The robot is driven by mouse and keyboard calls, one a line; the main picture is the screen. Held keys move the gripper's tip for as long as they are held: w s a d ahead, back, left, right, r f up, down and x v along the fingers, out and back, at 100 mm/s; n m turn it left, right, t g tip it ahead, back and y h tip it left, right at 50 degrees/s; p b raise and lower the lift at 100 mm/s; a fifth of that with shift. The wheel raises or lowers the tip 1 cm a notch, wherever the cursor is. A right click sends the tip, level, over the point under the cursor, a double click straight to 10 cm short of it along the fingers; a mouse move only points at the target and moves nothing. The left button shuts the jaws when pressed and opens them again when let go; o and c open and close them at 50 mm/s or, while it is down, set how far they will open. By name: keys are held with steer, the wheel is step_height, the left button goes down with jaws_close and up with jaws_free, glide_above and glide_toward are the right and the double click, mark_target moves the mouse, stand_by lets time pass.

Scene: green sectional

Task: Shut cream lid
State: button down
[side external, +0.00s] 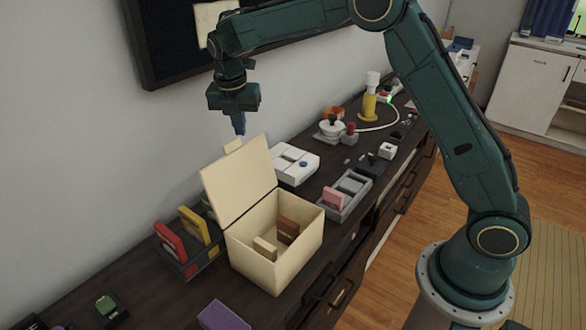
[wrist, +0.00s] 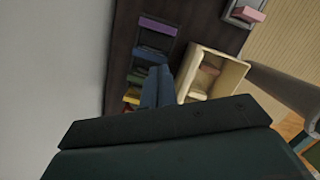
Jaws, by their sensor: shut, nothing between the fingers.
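The cream box (side external: 279,246) stands on the dark cabinet top with its cream lid (side external: 239,180) raised open, hinged on the side toward the wall. A small tab (side external: 233,146) sticks up from the lid's top edge. Inside the box are a brown block (side external: 287,230) and a cream block (side external: 265,248). My gripper (side external: 240,132) points down just above the lid's tab, shut and empty; I cannot tell if it touches. In the wrist view, the shut fingers of my gripper (wrist: 158,85) show beside the cream box (wrist: 238,72); the lid is hard to make out there.
A dark rack (side external: 188,262) with red and yellow items stands left of the box. A white device (side external: 294,164) and a grey tray (side external: 345,195) with a pink block are on the right. A purple block (side external: 223,316) lies in front. The wall is close behind.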

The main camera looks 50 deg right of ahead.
steer(key=shift+f, duration=0.6)
steer(key=shift+f, duration=0.35)
steer(key=shift+f, duration=0.7)
steer(key=shift+f, duration=0.3)
steer(key=shift+s, duration=0.25)
steer(key=s, duration=0.8)
stand_by(1.4)
stand_by(0.5)
steer(key=shift+r, duration=0.15)
